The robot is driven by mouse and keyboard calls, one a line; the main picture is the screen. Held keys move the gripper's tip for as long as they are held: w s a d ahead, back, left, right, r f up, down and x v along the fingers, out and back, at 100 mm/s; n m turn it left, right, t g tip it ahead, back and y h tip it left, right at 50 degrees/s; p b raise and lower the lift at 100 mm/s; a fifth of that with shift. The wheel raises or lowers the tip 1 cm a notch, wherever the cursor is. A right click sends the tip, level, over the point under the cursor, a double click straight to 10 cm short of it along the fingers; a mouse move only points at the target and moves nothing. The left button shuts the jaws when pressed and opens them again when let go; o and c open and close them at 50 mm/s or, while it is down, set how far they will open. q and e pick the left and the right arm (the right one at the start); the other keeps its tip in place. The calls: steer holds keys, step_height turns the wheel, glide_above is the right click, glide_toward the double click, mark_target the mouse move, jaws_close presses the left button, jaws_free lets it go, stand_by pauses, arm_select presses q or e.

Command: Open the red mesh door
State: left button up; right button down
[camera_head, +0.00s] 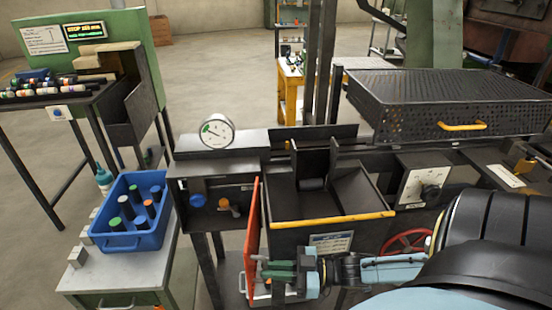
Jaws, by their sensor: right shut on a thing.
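The red mesh door (253,230) hangs below the dark machine, left of the chute. It shows almost edge-on as a thin orange-red panel, swung outward toward me, so its mesh face is mostly hidden. My right gripper (266,270) comes in from the right with green fingers. It is shut at the lower part of the door, at its right side. The exact part between the fingers is too small to tell. My left gripper is not in view.
A blue bin (130,241) with several cylinders stands on a grey side table (110,278) at left. The chute with a yellow edge (332,221) is above my right gripper. A red wheel (405,243) is to the right. A perforated cover (450,100) stands at back right.

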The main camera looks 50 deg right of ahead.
steer(key=shift+w+d+r, duration=0.15)
steer(key=shift+w+d, duration=0.1)
steer(key=shift+d, duration=0.6)
steer(key=c, duration=1.7)
jaws_free()
steer(key=shift+c, duration=0.2)
steer(key=shift+o, duration=1.3)
steer(key=shift+w+d, duration=0.1)
steer(key=shift+w, duration=0.05)
